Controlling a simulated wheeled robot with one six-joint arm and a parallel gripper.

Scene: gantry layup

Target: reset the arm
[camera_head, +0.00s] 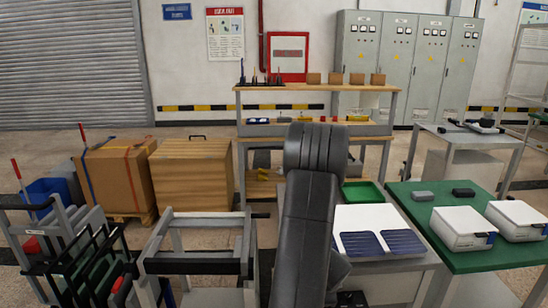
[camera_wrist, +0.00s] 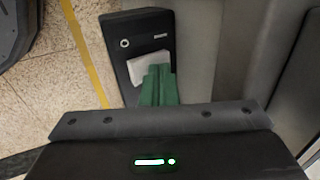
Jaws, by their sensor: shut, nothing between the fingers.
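My gripper (camera_wrist: 158,86) shows in the wrist view, with its two green fingers together and nothing between them. It points down in front of a dark panel (camera_wrist: 146,32) that bears a white patch (camera_wrist: 148,66), partly hidden by the fingers. I cannot tell whether the fingers touch the panel. In the head view my dark arm (camera_head: 308,205) stands upright in the middle of the picture; the gripper itself is hidden there.
A white table (camera_head: 375,275) with two blue panels (camera_head: 404,242) stands right of my arm, beside a green-topped table (camera_head: 470,258) with white cases. A grey rack (camera_head: 200,262) stands left. Behind are boxes (camera_head: 190,175) and a wooden-topped bench (camera_head: 290,88). Speckled floor (camera_wrist: 50,85) lies left in the wrist view.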

